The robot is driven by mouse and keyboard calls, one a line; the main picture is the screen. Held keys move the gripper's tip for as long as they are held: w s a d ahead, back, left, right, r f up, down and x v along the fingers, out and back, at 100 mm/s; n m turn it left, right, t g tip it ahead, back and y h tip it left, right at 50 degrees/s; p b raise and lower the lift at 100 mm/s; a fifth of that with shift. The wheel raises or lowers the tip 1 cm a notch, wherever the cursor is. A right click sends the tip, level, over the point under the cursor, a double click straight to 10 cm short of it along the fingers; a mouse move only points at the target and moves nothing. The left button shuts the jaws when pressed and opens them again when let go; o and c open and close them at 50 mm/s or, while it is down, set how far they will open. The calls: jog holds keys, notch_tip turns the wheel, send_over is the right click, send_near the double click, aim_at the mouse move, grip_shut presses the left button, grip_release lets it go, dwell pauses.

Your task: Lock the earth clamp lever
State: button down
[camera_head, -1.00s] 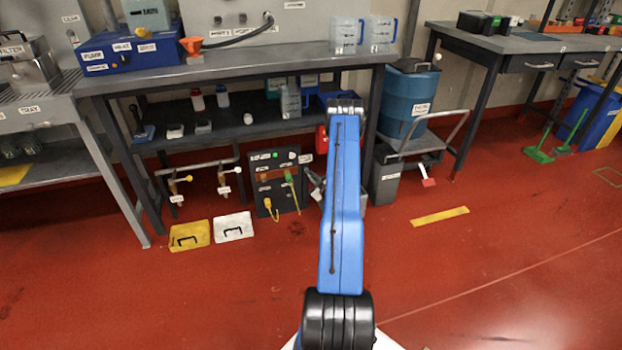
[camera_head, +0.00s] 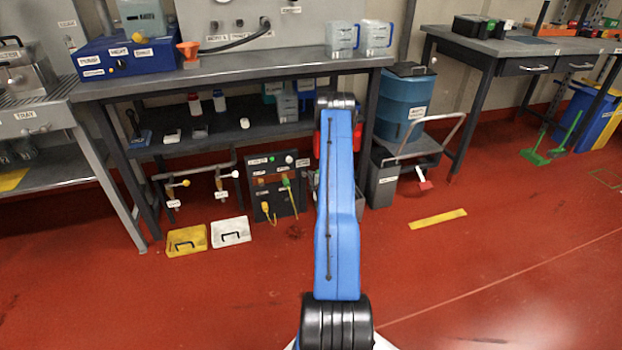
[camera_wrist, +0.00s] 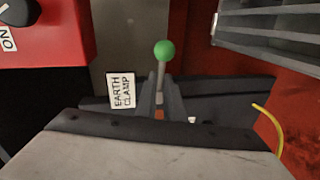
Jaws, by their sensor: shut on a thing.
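The earth clamp lever (camera_wrist: 161,74) shows in the wrist view as a thin grey shaft with a green ball (camera_wrist: 164,50) on top, standing nearly upright. A white label (camera_wrist: 121,91) reading EARTH CLAMP is just left of it. My gripper (camera_wrist: 160,97) has its two dark fingers on either side of the shaft, below the ball, and is shut on the lever. The foot of the lever and the clamp itself are mostly hidden by the fingers and gripper body. In the head view my blue arm hides the lever and most of the gripper.
A red box (camera_wrist: 45,35) with a black knob fills the wrist view's upper left. A grey slatted part (camera_wrist: 270,30) is at upper right, and a yellow cable (camera_wrist: 270,125) at right. The workbench (camera_head: 240,75) stands over a dark panel (camera_head: 276,187). Red floor is open at front right.

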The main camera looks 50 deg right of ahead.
jog(key=shift+r+n, duration=0.1)
jog(key=shift+n, duration=0.3)
jog(key=shift+h, duration=0.3)
jog(key=c, duration=1.9)
grip_release()
jog(key=shift+o, duration=0.2)
jog(key=v, duration=1.7)
jog(key=shift+a+r, duration=0.15)
jog(key=shift+r, duration=0.05)
jog(key=shift+s, duration=0.1)
